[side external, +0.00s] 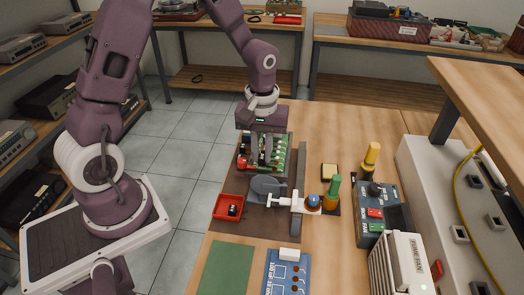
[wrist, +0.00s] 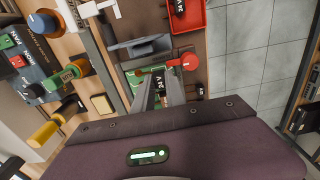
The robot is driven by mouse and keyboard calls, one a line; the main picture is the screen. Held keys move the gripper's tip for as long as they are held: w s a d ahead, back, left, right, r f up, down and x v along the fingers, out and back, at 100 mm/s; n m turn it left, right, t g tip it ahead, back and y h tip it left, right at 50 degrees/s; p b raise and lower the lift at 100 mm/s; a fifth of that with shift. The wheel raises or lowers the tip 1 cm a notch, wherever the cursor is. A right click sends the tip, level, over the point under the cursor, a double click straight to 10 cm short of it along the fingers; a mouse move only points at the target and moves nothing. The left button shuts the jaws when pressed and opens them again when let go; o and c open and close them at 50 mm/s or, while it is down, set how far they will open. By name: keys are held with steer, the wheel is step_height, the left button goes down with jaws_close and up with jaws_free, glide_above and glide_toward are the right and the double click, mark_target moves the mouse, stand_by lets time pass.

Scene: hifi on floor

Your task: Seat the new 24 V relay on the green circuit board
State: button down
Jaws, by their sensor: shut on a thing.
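The green circuit board (side external: 277,145) stands in a dark holder at the left of the bench; part of it shows in the wrist view (wrist: 134,82). My gripper (wrist: 160,82) is over the board, its fingers shut on a small black relay (wrist: 158,86) with white marking. I cannot tell whether the relay touches the board, as the fingers and hand hide its underside. Another black block with white lettering (wrist: 179,7) lies in the red tray (wrist: 191,26); the tray also shows in the side view (side external: 219,213).
A red knob (wrist: 188,62) is close beside my fingers. A grey round plate (side external: 267,185) and a white-handled tool (side external: 285,202) lie in front of the board. Green-handled (side external: 333,188) and yellow-handled (side external: 371,156) tools stand at right. A green mat (side external: 227,268) lies in front.

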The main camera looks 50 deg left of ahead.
steer(key=shift+f, duration=0.15)
stand_by(0.5)
steer(key=c, duration=0.9)
jaws_free()
steer(key=shift+s, duration=0.1)
steer(key=shift+r, duration=3)
steer(key=s+d+r+m+t, duration=0.2)
steer(key=s+r+m, duration=0.2)
steer(key=s+r, duration=0.3)
steer(key=s+d+r+m+t, duration=0.2)
steer(key=s+r+m, duration=0.3)
steer(key=s, duration=0.6)
step_height(320, 180, up, 2)
steer(key=shift+s+d+r+t, duration=0.15)
steer(key=shift+s+d+t, duration=0.1)
steer(key=shift+t, duration=0.55)
